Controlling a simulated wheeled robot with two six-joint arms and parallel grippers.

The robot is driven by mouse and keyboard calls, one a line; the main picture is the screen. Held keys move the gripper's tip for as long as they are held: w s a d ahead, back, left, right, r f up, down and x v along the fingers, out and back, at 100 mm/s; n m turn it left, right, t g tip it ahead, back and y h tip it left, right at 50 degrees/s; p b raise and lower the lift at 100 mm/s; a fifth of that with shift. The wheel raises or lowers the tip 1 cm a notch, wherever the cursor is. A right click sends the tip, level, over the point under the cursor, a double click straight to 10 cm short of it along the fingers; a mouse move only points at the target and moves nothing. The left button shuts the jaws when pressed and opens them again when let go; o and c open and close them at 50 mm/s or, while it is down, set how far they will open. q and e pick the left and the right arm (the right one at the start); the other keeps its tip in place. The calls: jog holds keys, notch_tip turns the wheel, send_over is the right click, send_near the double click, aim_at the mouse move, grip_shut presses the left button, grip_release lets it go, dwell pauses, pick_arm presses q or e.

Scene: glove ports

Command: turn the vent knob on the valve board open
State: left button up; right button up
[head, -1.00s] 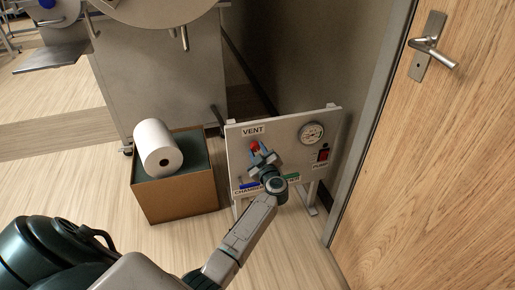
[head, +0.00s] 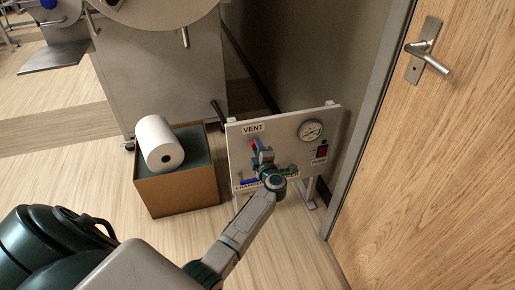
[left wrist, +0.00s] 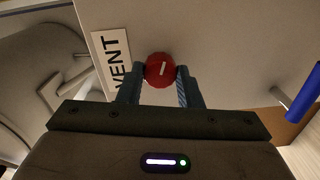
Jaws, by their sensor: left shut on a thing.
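The red vent knob (head: 253,146) is on the white valve board (head: 285,133), under the VENT label (head: 253,128). My left gripper (head: 257,150) is shut on the knob, seen mostly from behind in the head view. In the left wrist view the red knob (left wrist: 153,76) sits between the two fingertips (left wrist: 160,72), touched on both sides. Its white mark runs nearly along the lettering of the VENT label (left wrist: 112,62), slightly tilted. My right gripper is not in view.
The board also carries a gauge (head: 311,131), a red pump switch (head: 322,151), a blue handle (head: 249,182) and a green handle (head: 291,175). A box (head: 180,192) with a white roll (head: 158,141) stands left. A wooden door (head: 440,170) is right.

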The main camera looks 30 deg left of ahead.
pick_arm(q)
jog(key=shift+f+n, duration=0.1)
jog(key=shift+n, duration=1)
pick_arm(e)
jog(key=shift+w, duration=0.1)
pick_arm(q)
jog(key=o, duration=1)
jog(key=p+v, duration=0.1)
jog(key=v, duration=0.9)
jog(key=shift+s+d, duration=0.25)
jog(key=shift+s, duration=0.05)
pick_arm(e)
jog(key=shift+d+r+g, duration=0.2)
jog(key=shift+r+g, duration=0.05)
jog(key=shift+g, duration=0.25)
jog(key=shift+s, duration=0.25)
